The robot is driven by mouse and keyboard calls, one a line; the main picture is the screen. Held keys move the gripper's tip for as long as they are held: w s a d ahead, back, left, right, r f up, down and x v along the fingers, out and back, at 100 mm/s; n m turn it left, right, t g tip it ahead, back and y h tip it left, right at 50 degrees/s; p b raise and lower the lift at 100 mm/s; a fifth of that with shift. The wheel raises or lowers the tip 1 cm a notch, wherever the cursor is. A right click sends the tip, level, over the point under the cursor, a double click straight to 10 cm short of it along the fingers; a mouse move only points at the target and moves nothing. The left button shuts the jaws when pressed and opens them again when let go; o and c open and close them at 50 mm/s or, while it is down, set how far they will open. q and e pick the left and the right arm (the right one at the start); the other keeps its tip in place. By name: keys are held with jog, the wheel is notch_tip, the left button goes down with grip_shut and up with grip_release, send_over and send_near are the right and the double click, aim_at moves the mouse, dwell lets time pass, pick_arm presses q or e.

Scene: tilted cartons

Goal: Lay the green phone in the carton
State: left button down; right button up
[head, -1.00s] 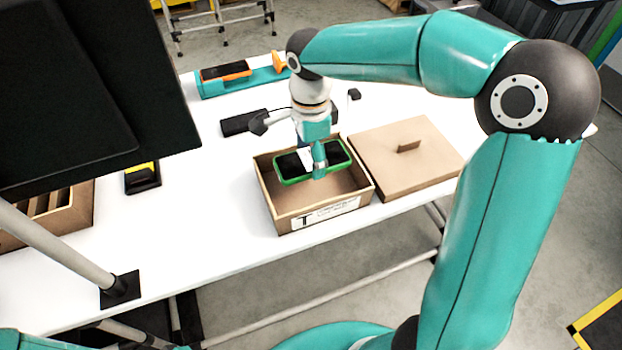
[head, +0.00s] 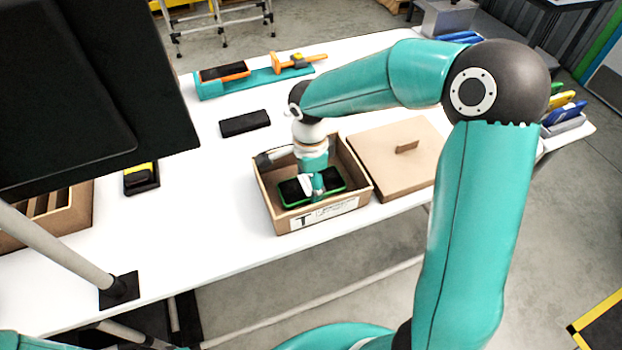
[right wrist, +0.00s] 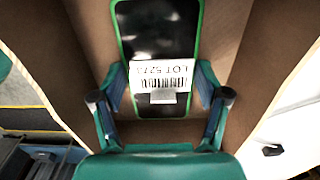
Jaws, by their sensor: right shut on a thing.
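The green phone (head: 329,180) has a black face and a green rim. It is inside the open brown carton (head: 271,199), near the wall with the printed label. My right gripper (head: 313,186) is shut on the phone, reaching down into the carton. In the right wrist view, the phone (right wrist: 160,35) lies between the two fingers (right wrist: 160,100), with a white barcode label on its face. I cannot tell whether the phone touches the carton's floor. My left gripper does not show.
The carton's lid (head: 405,165) with a small handle lies right of the carton. A black phone (head: 245,123) lies behind it, and a teal tray (head: 215,88) with orange items stands farther back. A yellow-and-black device (head: 142,180) lies left, beside a wooden divided box (head: 75,205).

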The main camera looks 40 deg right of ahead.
jog(key=o, duration=1.3)
jog(key=shift+r, duration=0.1)
notch_tip(320, 180, up, 12)
